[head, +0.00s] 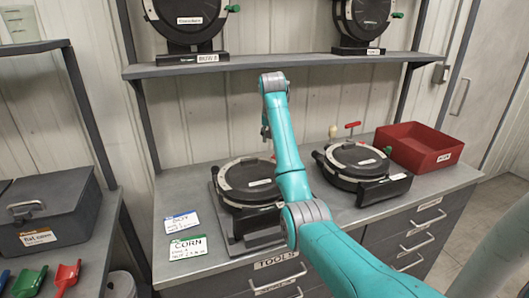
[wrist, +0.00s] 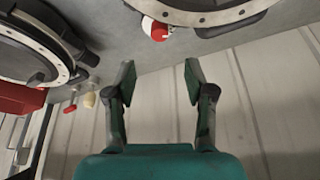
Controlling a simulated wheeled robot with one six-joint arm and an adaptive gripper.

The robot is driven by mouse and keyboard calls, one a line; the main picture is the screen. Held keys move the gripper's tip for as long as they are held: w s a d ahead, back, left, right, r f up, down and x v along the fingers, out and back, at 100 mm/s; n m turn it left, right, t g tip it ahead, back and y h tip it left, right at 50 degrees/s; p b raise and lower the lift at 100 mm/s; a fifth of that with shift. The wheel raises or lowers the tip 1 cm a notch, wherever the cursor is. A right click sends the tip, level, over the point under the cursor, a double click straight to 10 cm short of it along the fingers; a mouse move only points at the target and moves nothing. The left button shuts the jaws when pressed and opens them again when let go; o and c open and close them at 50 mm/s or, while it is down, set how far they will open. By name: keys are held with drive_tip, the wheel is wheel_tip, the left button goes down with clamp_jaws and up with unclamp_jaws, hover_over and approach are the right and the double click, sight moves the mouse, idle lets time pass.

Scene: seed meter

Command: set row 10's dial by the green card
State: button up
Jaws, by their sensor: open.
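The green-edged card (head: 188,247) reading CORN lies flat on the bench's left part; its smaller lines are too small to read surely. Two round black seed meters are on the bench: a left one (head: 248,180) on a grey base plate, partly hidden by my arm, and a right one (head: 355,160). I cannot read which one is row 10, and the dial cannot be made out. My gripper (wrist: 160,76) is open and empty, above the back of the bench behind the left meter. In the wrist view a red-and-white knob (wrist: 156,30) on the left meter's rim is beyond the fingertips.
A blue-edged card (head: 181,222) lies above the green one. A red bin (head: 418,147) stands at the bench's right. A shelf (head: 270,62) behind carries two more meters (head: 186,18) (head: 362,18). A grey case (head: 45,220) and colored scoops (head: 66,275) are at left.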

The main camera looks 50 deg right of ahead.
drive_tip(key=x, duration=1)
drive_tip(key=shift+f, duration=0.3)
clamp_jaws()
